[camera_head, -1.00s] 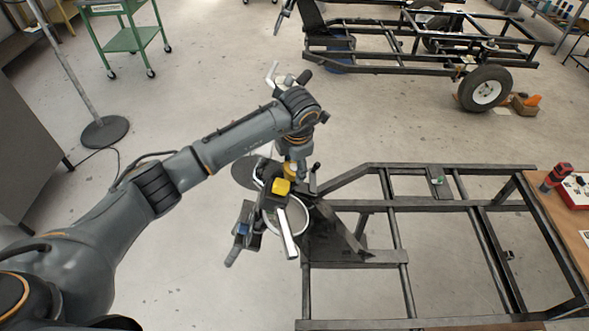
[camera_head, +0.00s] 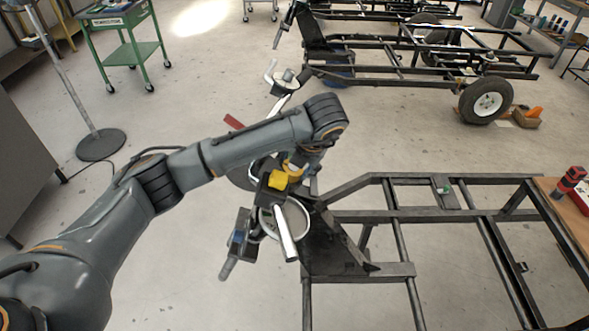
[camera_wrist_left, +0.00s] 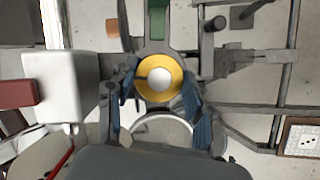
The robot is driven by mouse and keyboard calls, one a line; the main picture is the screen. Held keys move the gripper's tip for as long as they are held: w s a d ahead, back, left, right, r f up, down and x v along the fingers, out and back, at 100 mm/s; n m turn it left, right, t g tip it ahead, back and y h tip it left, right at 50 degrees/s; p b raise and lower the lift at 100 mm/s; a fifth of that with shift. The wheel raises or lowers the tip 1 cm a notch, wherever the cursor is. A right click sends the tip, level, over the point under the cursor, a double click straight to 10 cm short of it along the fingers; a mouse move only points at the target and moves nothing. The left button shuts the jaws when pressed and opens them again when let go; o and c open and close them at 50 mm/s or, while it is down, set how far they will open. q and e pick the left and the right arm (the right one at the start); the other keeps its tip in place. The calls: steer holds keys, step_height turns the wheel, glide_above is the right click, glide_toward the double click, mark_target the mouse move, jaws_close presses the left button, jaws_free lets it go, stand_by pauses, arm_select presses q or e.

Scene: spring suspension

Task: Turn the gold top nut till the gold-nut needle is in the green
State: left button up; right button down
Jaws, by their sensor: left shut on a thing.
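The gold top nut (camera_wrist_left: 160,78) shows as a gold ring around a pale round centre in the left wrist view. My left gripper (camera_wrist_left: 160,92) has its blue fingertips on either side of the nut, shut on it. In the head view, my wrist hangs over the suspension at the frame corner, and a bit of gold (camera_head: 294,169) shows beneath it. The fingertips are mostly hidden there. I cannot make out the gold-nut needle or its green zone. My right gripper is not in view.
The black chassis frame (camera_head: 400,216) extends right. A second chassis (camera_head: 400,68) stands behind.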

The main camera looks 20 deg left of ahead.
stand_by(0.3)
arm_select(q)
steer(key=o, duration=1.2)
steer(key=v, duration=1.2)
steer(key=shift+f, duration=0.1)
